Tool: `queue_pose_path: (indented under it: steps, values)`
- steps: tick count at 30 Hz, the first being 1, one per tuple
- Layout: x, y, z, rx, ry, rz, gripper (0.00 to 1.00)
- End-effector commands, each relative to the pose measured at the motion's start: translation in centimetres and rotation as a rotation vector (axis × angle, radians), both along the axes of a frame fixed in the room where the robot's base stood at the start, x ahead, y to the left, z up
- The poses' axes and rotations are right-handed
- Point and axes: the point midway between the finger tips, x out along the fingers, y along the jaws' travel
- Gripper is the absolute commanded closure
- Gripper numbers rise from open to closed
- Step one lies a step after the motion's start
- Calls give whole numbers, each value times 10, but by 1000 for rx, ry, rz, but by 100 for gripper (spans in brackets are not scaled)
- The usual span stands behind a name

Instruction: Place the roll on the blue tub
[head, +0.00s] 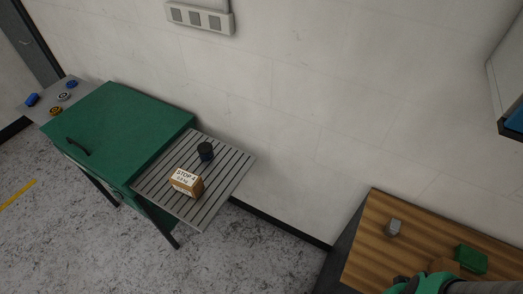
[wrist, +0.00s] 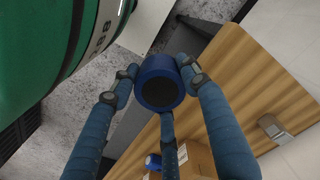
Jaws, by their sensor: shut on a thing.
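My gripper (wrist: 158,88) is shut on a blue roll (wrist: 150,65) with a dark round face, held between its three blue fingers in the wrist view. In the head view the gripper and roll do not show; only part of my arm is at the bottom right.
A carton (head: 187,183) marked STOP 4 sits near the dark tub. The shelf joins a green cabinet (head: 118,122). Several small round items lie on a grey ledge (head: 86,87). The wooden table (head: 376,232) holds a grey item (head: 393,227) and a green box (head: 471,259).

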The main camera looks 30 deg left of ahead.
Motion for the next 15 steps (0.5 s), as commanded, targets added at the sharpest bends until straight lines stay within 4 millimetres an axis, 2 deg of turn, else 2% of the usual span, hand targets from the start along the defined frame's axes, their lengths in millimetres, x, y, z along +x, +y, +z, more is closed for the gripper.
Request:
queue_pose_path:
  steps: [8, 15]
  values:
    - [13, 4, 3, 0, 0, 31, 81]
    - [54, 22, 12, 0, 0, 136, 81]
